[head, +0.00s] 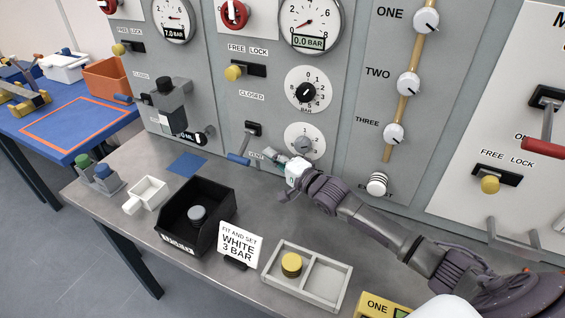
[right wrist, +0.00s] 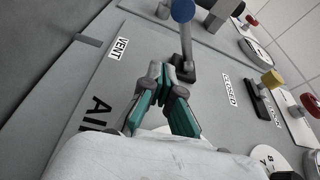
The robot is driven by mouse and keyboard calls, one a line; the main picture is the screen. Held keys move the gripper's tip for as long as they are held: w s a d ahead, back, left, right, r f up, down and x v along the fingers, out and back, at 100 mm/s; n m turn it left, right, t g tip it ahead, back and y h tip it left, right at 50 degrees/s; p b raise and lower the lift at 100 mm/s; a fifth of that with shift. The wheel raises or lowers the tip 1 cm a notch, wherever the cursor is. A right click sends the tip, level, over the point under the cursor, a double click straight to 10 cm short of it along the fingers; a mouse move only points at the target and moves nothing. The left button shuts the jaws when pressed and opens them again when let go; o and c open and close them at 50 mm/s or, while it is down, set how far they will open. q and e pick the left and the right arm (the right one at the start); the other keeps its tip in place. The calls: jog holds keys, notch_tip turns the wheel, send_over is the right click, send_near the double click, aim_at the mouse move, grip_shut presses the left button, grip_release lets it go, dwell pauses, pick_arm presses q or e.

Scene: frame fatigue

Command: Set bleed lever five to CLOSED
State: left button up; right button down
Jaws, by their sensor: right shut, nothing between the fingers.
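A blue-handled lever (head: 238,159) is mounted on the middle panel, between a CLOSED label (head: 251,97) and a VENT label (head: 255,155). No number is readable on it. Its handle sticks out from the panel and down-left in the head view. In the right wrist view, its blue knob (right wrist: 182,10) is at the top and its stem runs down to a dark pivot. My right gripper (head: 272,157) is shut and empty, just right of the handle. In the right wrist view its teal fingers (right wrist: 168,72) meet close to the pivot; contact is unclear. My left gripper is out of view.
A round dial (head: 305,140) sits right of the lever. A similar blue-handled lever (head: 124,98) is on the left panel. The bench holds a black bin (head: 228,193), a WHITE 3 BAR sign (head: 239,243) and a grey tray (head: 328,298) with a yellow knob.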

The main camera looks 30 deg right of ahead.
aim_at(244, 147)
jog(key=shift+a+f+p, duration=0.15)
jog(key=shift+a+p, duration=0.65)
jog(key=shift+a, duration=1.15)
